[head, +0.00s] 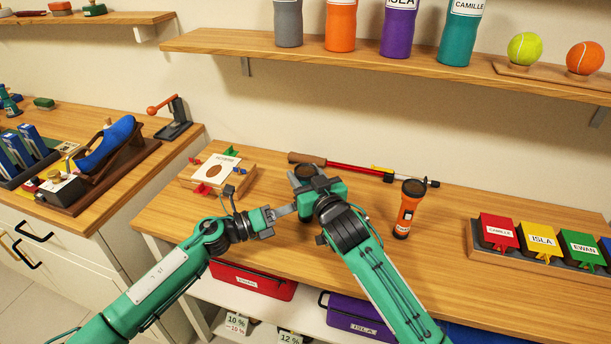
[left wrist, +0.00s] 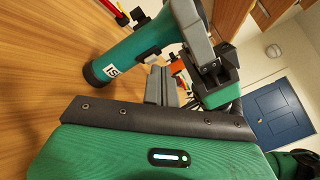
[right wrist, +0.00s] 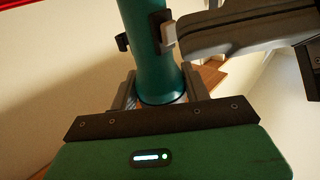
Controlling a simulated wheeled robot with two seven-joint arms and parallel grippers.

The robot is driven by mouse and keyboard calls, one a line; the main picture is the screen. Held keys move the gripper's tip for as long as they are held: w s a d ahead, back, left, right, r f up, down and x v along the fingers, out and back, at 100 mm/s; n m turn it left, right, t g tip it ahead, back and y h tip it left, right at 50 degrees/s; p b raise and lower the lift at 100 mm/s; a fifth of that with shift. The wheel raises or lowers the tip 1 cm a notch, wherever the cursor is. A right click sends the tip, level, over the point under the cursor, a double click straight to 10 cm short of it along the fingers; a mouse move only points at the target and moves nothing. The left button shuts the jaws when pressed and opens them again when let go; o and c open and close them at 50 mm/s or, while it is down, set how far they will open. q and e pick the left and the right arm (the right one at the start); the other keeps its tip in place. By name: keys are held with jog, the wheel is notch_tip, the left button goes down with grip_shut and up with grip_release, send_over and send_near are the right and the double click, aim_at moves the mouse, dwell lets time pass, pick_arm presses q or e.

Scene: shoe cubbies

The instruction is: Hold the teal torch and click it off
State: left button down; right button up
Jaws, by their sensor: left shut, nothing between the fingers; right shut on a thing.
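The teal torch (head: 296,181) stands upright in my right gripper (head: 309,188), which is shut around its body. The torch's label, partly readable as "IS", shows in the left wrist view (left wrist: 112,71). A dark switch piece (right wrist: 159,30) is on the torch's side in the right wrist view. My left gripper (head: 283,211) is shut and empty, its fingertips at the torch's side. In the right wrist view its tip (right wrist: 169,34) is at the switch piece; I cannot tell whether it presses. I cannot tell whether the torch is lit.
An orange torch (head: 406,209) stands upright to the right. A red pole with a wooden handle (head: 350,168) lies behind. The shelf (head: 376,63) with bottles hangs above.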

pick_arm(q)
jog(key=shift+s+a, duration=0.15)
jog(key=shift+s, duration=0.35)
jog(key=shift+s+a, duration=0.35)
jog(key=shift+s, duration=0.6)
jog(key=shift+s+a, duration=0.35)
jog(key=shift+s, duration=0.6)
jog(key=shift+s+a, duration=0.35)
jog(key=shift+s, duration=0.6)
pick_arm(e)
jog(key=o, duration=1.1)
jog(key=shift+s, duration=0.1)
